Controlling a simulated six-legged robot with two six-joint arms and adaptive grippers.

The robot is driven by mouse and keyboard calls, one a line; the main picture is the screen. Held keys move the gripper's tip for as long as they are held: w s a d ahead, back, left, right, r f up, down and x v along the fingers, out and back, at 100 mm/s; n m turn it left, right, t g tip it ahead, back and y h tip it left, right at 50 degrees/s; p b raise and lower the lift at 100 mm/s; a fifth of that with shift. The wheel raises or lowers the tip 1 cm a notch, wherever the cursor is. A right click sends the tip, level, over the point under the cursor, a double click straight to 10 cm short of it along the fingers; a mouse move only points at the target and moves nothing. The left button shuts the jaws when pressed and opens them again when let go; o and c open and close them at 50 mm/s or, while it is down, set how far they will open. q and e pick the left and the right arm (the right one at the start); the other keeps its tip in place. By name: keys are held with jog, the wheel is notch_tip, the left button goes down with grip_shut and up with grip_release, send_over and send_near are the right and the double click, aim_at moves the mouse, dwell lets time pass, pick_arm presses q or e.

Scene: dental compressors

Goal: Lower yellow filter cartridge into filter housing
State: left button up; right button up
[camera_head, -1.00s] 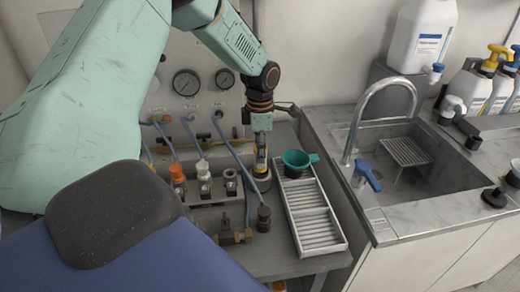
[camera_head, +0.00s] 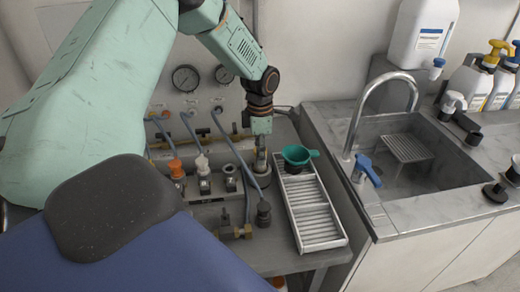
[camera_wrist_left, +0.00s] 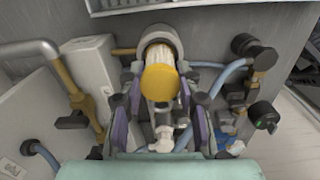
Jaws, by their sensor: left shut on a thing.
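My left gripper (camera_head: 261,145) points down at the back of the bench, over a grey round filter housing (camera_head: 261,178). In the left wrist view the gripper (camera_wrist_left: 160,108) has its fingers on both sides of the yellow-capped filter cartridge (camera_wrist_left: 160,82) and is shut on it. The cartridge's pale body runs from the yellow cap toward the grey rim of the housing (camera_wrist_left: 158,32), and its far end appears to be within that rim. How deep it sits cannot be told. In the head view the gripper mostly hides the cartridge. My right gripper is not in view.
A row of small valve fittings (camera_head: 204,178) and blue hoses (camera_head: 228,140) lie to the left. A sink (camera_head: 425,165) is farther right.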

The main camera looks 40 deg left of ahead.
pick_arm(q)
jog(key=shift+f, duration=0.3)
jog(key=shift+f+b, duration=0.3)
jog(key=shift+f, duration=0.8)
jog(key=shift+r, duration=0.1)
jog(key=shift+r+p, duration=0.7)
jog(key=shift+p, duration=0.5)
jog(key=shift+p, duration=0.55)
jog(key=shift+f, duration=0.2)
jog(key=shift+f+b, duration=0.4)
jog(key=shift+f, duration=0.25)
jog(key=o, duration=1.2)
